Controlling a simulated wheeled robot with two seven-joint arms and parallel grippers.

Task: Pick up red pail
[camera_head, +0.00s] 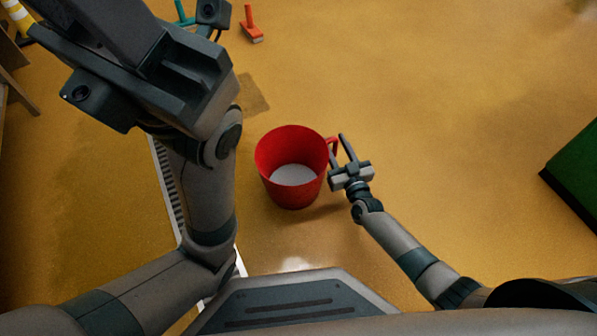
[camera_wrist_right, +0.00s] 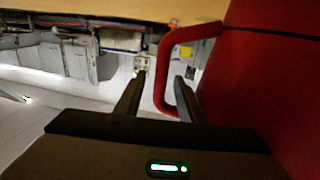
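The red pail (camera_head: 276,176) stands upright on the floor in the middle of the head view, with something white (camera_head: 294,175) at its bottom. Its red handle (camera_head: 333,146) sticks out on the right side. My right gripper (camera_head: 338,147) is at the handle, its two fingers apart. In the right wrist view, the handle's outer bar (camera_wrist_right: 161,78) shows between the open fingers, with gaps on both sides; the pail wall (camera_wrist_right: 262,85) fills the right. My left arm is raised close to the head camera, and its finger opening cannot be made out.
A green block-like thing (camera_head: 580,172) is at the right edge. A red-orange brush (camera_head: 251,26) lies at the top, and a yellow-and-white striped cone (camera_head: 17,15) stands at the top left. A floor grate (camera_head: 166,183) runs left of the pail. The floor between is clear.

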